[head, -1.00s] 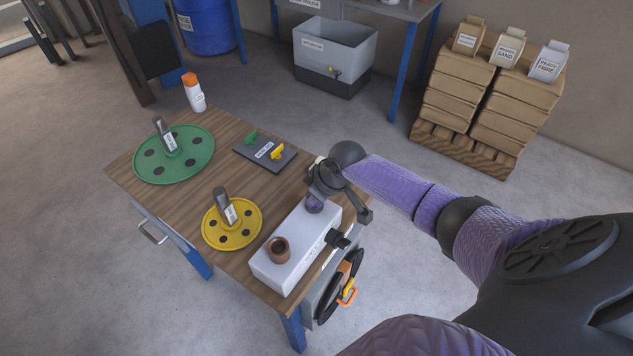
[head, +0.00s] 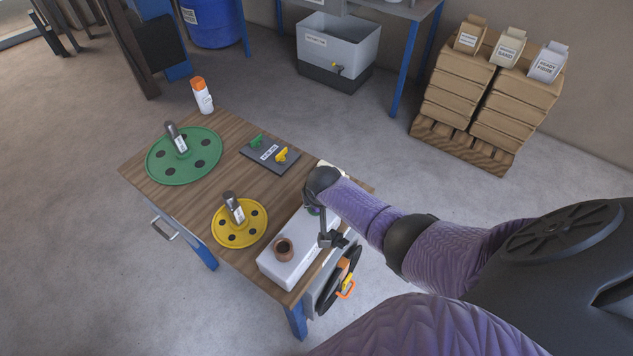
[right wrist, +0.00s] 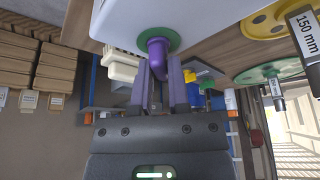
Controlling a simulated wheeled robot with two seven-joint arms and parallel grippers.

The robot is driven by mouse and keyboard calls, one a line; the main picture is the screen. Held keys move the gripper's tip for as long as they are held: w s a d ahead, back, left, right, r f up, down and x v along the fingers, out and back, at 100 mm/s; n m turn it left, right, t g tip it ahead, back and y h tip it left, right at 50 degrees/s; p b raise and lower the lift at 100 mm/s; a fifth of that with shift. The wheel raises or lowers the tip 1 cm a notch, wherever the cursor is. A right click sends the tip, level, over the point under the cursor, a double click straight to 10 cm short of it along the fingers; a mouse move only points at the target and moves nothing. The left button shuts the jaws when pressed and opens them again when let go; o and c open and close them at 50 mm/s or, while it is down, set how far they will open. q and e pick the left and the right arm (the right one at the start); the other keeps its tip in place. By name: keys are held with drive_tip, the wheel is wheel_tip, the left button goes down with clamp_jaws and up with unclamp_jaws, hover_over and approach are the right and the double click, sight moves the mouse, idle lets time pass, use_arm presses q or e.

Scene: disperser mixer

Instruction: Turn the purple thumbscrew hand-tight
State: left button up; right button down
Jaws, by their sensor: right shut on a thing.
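The purple thumbscrew (right wrist: 157,55) sticks out of a green ring (right wrist: 173,40) on the white housing (right wrist: 115,18) in the right wrist view. My right gripper (right wrist: 158,72) is shut on it, with one finger on each side. In the head view the white housing (head: 292,262) lies along the right edge of the wooden table. My right gripper (head: 322,220) is at the housing's far part, and my wrist hides most of the thumbscrew there. My left gripper is in neither view.
A brown round cup (head: 283,250) stands on the housing's near end. A yellow disc (head: 239,232), a green disc (head: 184,166) and a dark plate (head: 268,155) with small green and yellow parts lie on the table. A white bottle (head: 204,101) stands at the back.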

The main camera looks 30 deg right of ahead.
drive_tip(key=shift+m, duration=0.3)
drive_tip(key=c, duration=0.6)
unclamp_jaws()
drive_tip(key=shift+c, duration=0.2)
drive_tip(key=shift+r, duration=0.1)
drive_tip(key=p+v, duration=0.6)
drive_tip(key=v, duration=0.3)
drive_tip(key=shift+a+r, duration=0.15)
drive_tip(key=shift+r, duration=0.2)
drive_tip(key=shift+s, duration=0.2)
